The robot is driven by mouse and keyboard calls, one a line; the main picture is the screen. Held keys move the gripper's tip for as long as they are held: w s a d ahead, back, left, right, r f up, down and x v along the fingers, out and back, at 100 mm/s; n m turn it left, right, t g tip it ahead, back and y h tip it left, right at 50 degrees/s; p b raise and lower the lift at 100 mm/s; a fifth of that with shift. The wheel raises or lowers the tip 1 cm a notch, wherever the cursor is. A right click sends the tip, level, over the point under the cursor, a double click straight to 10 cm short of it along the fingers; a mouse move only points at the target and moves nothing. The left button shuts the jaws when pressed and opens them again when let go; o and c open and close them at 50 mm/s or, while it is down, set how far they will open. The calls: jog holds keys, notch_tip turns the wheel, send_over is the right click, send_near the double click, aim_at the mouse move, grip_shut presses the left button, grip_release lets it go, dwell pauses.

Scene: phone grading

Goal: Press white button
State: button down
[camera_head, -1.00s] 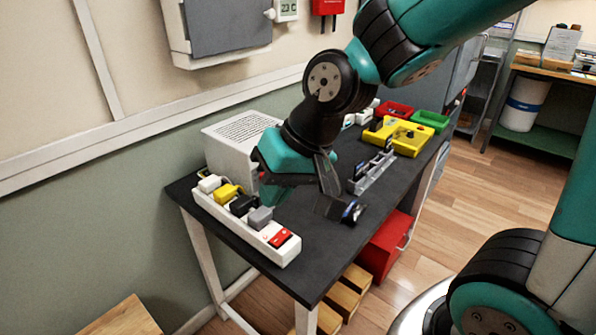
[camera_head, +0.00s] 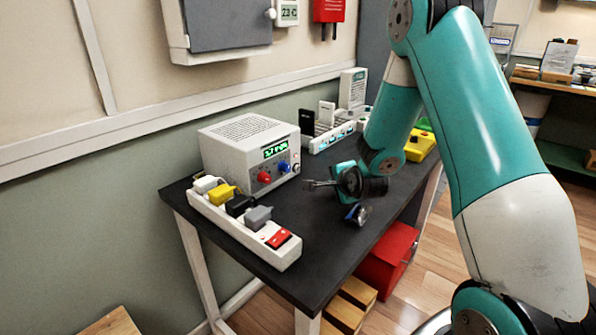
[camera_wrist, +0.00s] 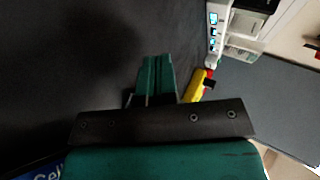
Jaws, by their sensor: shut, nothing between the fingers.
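A grey-white box with a green lit display (camera_head: 276,149) stands on the dark table. Its front has a red knob (camera_head: 264,177) and a blue knob (camera_head: 284,166). A small pale round spot (camera_head: 296,168) sits at the front's right edge; it is too small to tell surely whether it is the white button. My gripper (camera_head: 309,184) is just right of and in front of the box, apart from it, pointing left. In the wrist view my gripper (camera_wrist: 156,62) has its green fingers together, with nothing between them.
A white power strip (camera_head: 238,228) with several plugs and a red switch (camera_head: 279,239) lies along the table's left edge. A small dark device (camera_head: 357,214) lies below my gripper. A white rack (camera_head: 332,136) and a yellow box (camera_head: 420,146) stand farther back. The front tabletop (camera_head: 300,245) is mostly clear.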

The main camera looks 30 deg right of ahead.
aim_at(297, 168)
jog(key=w+a, duration=0.1)
jog(key=w, duration=0.3)
jog(key=w+a, duration=0.1)
jog(key=w, duration=0.2)
jog(key=shift+a, duration=0.3)
jog(key=shift+w+a, duration=0.25)
jog(key=shift+w, duration=0.4)
jog(key=shift+w, duration=0.1)
dwell(1.4)
jog(key=shift+w+a, duration=0.15)
jog(key=shift+w, duration=0.15)
jog(key=shift+w+a, duration=0.15)
jog(key=shift+w, duration=0.3)
dwell(0.6)
jog(key=shift+s, duration=0.1)
jog(key=shift+s+d, duration=0.3)
jog(key=shift+s, duration=0.45)
